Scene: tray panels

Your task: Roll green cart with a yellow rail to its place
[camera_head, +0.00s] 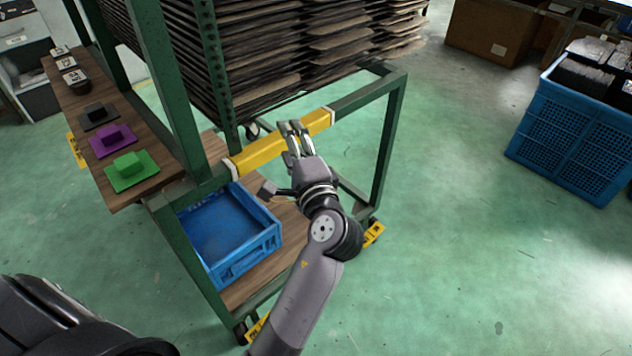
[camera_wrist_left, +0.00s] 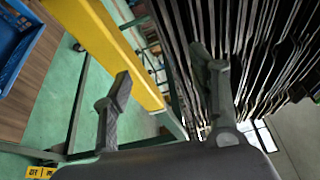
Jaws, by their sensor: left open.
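The green cart (camera_head: 388,135) stands in the middle of the head view, with a yellow rail (camera_head: 258,153) across its near upper frame. My left gripper (camera_head: 291,128) is at the rail, its fingers spread open and overlapping the rail in the head view. In the left wrist view, the rail (camera_wrist_left: 110,45) runs diagonally beyond the left finger of my open gripper (camera_wrist_left: 165,80). I cannot tell whether the fingers touch it. Part of the rail is hidden behind the fingers. My right gripper is not in view.
A blue crate (camera_head: 268,240) sits on the cart's lower wooden shelf. Stacked dark panels (camera_head: 300,50) rise behind the rail. A wooden side shelf (camera_head: 75,95) holds coloured blocks. Another blue crate (camera_head: 560,150) stands at right. Green floor (camera_head: 470,270) is clear between cart and that crate.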

